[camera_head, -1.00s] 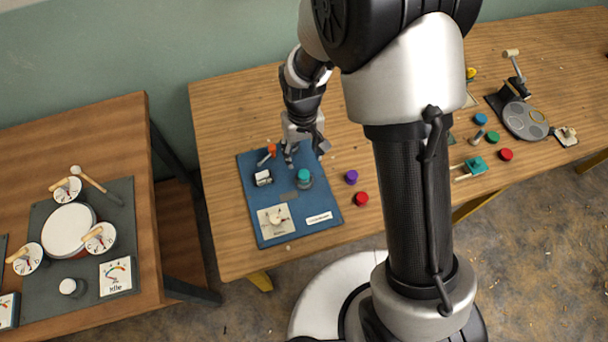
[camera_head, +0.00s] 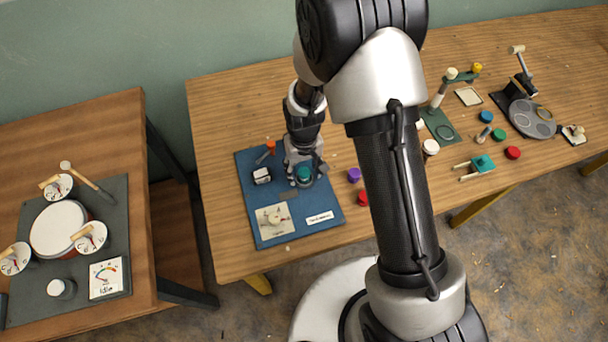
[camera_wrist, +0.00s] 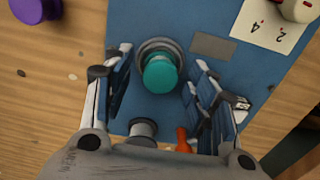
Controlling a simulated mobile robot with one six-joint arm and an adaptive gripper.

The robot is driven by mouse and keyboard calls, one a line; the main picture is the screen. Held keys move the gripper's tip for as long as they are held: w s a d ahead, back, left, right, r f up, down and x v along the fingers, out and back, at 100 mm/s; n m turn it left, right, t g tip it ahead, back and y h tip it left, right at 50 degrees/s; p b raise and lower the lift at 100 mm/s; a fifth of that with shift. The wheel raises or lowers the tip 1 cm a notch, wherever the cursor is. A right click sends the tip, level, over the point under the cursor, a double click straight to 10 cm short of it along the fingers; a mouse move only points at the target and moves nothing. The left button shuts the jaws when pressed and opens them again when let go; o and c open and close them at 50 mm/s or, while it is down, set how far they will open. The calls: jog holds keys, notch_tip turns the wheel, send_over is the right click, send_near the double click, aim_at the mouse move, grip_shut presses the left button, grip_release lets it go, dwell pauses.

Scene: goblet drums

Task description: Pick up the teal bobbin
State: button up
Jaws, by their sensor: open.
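The teal bobbin (camera_wrist: 160,75) sits upright in a round grey holder (camera_wrist: 146,47) on the blue mat (camera_wrist: 190,15). In the head view the bobbin (camera_head: 303,173) shows just below my gripper (camera_head: 305,168). My gripper (camera_wrist: 155,95) is open, with one finger on each side of the bobbin in the wrist view. A gap shows between each finger and the bobbin. I cannot tell how far the fingertips are above the mat.
On the mat are an orange-headed tool (camera_head: 270,147), a black-and-white block (camera_head: 262,176), a dial card (camera_head: 274,220) and a white label (camera_head: 319,218). Purple (camera_head: 354,175) and red (camera_head: 363,198) bobbins stand right of the mat. Another teal piece (camera_head: 483,163) lies farther right.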

jog(key=shift+r, duration=0.1)
jog(key=shift+c, duration=0.2)
jog(key=c, duration=0.9)
jog(key=shift+c, duration=0.3)
